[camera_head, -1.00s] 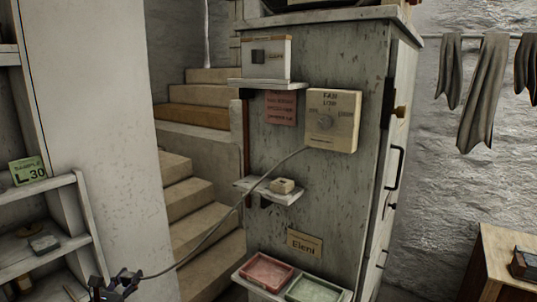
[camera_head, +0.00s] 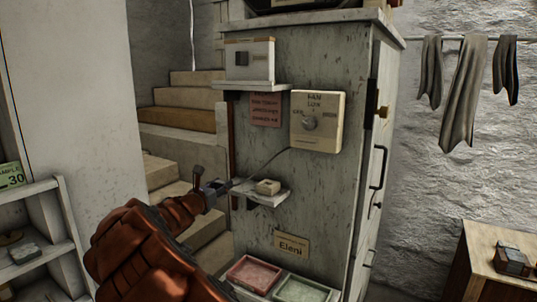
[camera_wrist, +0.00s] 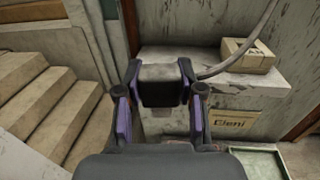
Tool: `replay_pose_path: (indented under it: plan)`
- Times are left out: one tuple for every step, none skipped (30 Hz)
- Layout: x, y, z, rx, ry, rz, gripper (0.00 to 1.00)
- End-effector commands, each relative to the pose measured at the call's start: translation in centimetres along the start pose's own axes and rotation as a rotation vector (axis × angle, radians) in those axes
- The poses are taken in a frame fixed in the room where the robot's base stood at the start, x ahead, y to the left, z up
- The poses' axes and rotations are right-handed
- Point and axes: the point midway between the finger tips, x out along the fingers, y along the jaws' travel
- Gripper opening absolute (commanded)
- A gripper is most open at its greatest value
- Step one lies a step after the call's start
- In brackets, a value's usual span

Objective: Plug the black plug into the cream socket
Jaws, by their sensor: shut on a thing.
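The black plug (camera_wrist: 162,85) is between the fingers of my gripper (camera_wrist: 160,97) in the wrist view, and the gripper is shut on it. A thin grey cable (camera_wrist: 240,48) runs up and right from beside it. The cream socket (camera_wrist: 248,55) is a small block on the small wall shelf, right of and apart from the plug. In the head view the socket (camera_head: 268,187) sits on that shelf, and my gripper (camera_head: 215,189) is just left of it. The plug's front end and the socket's holes cannot be made out.
The small shelf (camera_head: 262,200) juts from the cabinet side. Above it are a cream fan dial box (camera_head: 318,140) and a grey-white switch box (camera_head: 250,62) on another shelf. Below are an "Eleni" label (camera_head: 291,245), a red tray (camera_head: 252,273) and a green tray (camera_head: 300,289). Steps (camera_head: 175,172) lie left.

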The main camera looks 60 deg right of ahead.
Motion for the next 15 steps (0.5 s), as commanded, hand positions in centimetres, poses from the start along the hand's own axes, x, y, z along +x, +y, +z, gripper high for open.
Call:
replay_pose_path:
  plan:
    - [1.7, -1.9, 1.4, 0.006, -0.001, -0.023, 0.03]
    - [2.5, -2.8, 2.2, 0.006, -0.001, -0.033, 0.03]
    - [3.4, -4.1, 3.2, 0.007, -0.002, -0.048, 0.03]
    - [4.1, -5.0, 4.0, 0.006, -0.002, -0.058, 0.03]
    - [4.7, -6.0, 4.8, 0.006, -0.003, -0.067, 0.03]
    - [5.5, -7.1, 5.6, 0.005, -0.003, -0.078, 0.03]
    - [6.0, -7.9, 6.2, 0.004, -0.002, -0.085, 0.03]
    - [6.5, -8.6, 6.8, 0.004, 0.0, -0.092, 0.03]
    - [7.0, -9.5, 7.5, 0.003, 0.001, -0.1, 0.03]
    - [7.4, -10.1, 7.9, 0.003, 0.001, -0.105, 0.03]
    - [7.7, -10.7, 8.3, 0.002, 0.001, -0.111, 0.03]
    - [8.0, -11.3, 8.8, 0.002, 0.001, -0.116, 0.03]
    - [8.2, -11.7, 9.2, 0.001, 0.001, -0.12, 0.03]
    - [8.4, -12.1, 9.4, 0.001, 0.001, -0.124, 0.03]
    - [8.6, -12.4, 9.7, 0.002, 0.001, -0.128, 0.03]
